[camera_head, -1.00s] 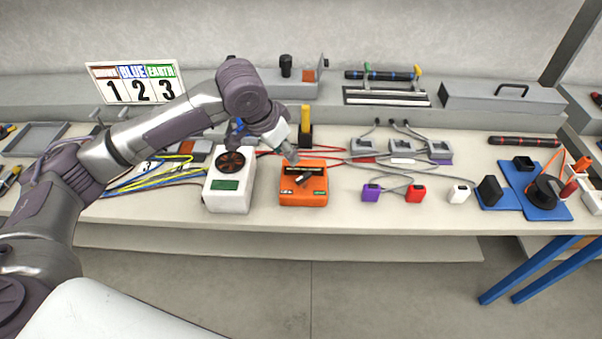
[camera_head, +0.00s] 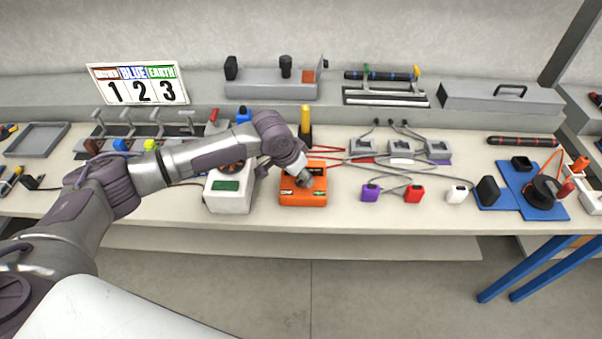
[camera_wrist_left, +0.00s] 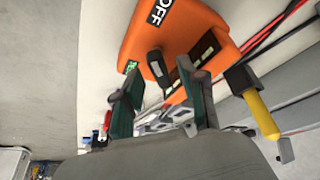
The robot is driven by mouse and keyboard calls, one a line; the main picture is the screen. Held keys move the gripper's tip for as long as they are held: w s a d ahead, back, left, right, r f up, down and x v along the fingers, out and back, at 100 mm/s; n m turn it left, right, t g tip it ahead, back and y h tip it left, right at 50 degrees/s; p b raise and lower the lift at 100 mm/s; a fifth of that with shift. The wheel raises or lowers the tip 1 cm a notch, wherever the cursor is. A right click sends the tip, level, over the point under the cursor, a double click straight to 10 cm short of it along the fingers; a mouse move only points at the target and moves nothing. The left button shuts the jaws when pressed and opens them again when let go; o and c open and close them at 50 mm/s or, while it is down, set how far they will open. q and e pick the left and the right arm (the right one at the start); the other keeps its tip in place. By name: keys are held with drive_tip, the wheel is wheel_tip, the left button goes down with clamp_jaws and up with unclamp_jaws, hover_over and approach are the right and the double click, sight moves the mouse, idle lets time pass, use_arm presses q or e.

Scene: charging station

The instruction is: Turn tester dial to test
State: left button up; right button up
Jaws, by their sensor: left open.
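The orange tester (camera_head: 302,197) sits on the bench near the front edge. In the left wrist view the tester (camera_wrist_left: 190,30) shows an "OFF" label, and its black dial (camera_wrist_left: 156,66) has a narrow handle. My left gripper (camera_head: 304,180) is over the tester's top and hides the dial in the head view. In the left wrist view the left gripper's two fingers (camera_wrist_left: 160,72) are open, with the dial in the gap between them. I cannot tell whether either finger touches it. My right gripper is not in view.
Purple (camera_head: 370,193) and red (camera_head: 413,194) blocks lie to the right. The bench front strip is clear.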

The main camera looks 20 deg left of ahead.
use_arm(q)
drive_tip(key=shift+f, duration=0.1)
clamp_jaws()
idle(0.3)
